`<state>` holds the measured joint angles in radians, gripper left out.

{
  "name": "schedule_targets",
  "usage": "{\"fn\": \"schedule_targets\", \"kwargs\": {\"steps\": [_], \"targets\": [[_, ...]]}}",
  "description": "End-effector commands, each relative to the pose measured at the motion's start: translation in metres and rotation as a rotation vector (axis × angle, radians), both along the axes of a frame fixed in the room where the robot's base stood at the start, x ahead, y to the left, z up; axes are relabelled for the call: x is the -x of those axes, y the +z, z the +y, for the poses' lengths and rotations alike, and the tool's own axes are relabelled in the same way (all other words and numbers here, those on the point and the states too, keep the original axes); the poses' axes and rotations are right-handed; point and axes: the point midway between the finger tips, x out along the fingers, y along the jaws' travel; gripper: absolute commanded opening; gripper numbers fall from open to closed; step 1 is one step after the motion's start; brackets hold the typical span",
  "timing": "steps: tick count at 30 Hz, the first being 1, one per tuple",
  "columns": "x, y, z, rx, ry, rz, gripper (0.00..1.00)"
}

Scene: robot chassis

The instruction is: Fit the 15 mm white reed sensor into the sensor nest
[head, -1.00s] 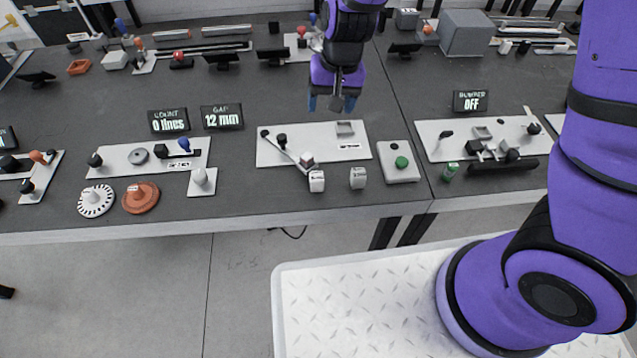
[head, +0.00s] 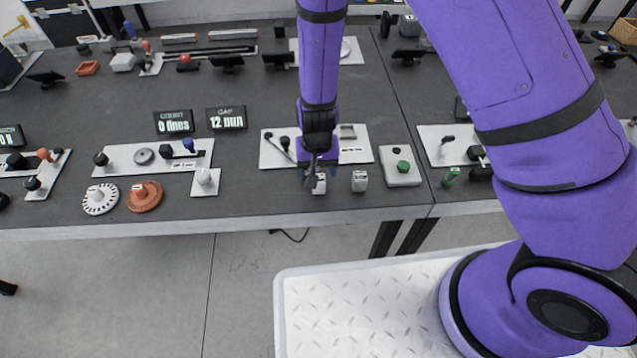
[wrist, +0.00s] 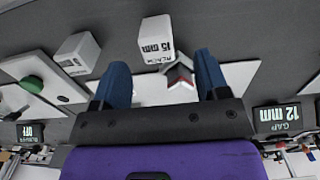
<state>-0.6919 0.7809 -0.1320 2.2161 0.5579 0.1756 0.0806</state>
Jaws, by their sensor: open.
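The white reed sensor (wrist: 157,40) is a small white block marked 15 mm in the wrist view. It stands on the dark table in front of the white plate; in the head view the gripper partly hides it. My gripper (wrist: 160,59) is open, its two blue fingers spread to either side of the sensor's line, apparently above it. In the head view my gripper (head: 317,183) is over the sensor's spot. A grey square frame on the white plate, probably the sensor nest (head: 347,132), shows at the plate's back right.
A second white block (head: 359,181) stands just right of the sensor. A plate with a green button (head: 403,166) is further right. A red-and-white piece (wrist: 180,78) sits on the plate near the fingers. The gap display (head: 226,118) reads 12 mm.

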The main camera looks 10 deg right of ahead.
Motion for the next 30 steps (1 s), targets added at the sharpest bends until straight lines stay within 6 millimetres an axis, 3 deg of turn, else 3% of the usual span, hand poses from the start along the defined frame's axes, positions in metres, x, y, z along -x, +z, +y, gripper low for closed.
{"fn": "schedule_targets", "kwargs": {"steps": [5, 15, 25, 30], "targets": [[0.0, -0.01, -0.001, 0.0, -0.002, 0.001, 0.68], [0.0, -0.05, -0.003, 0.0, -0.001, 0.001, 0.68], [0.0, -0.055, -0.003, 0.0, -0.001, 0.0, 0.68], [0.0, -0.055, -0.003, 0.0, -0.001, 0.0, 0.29]]}}
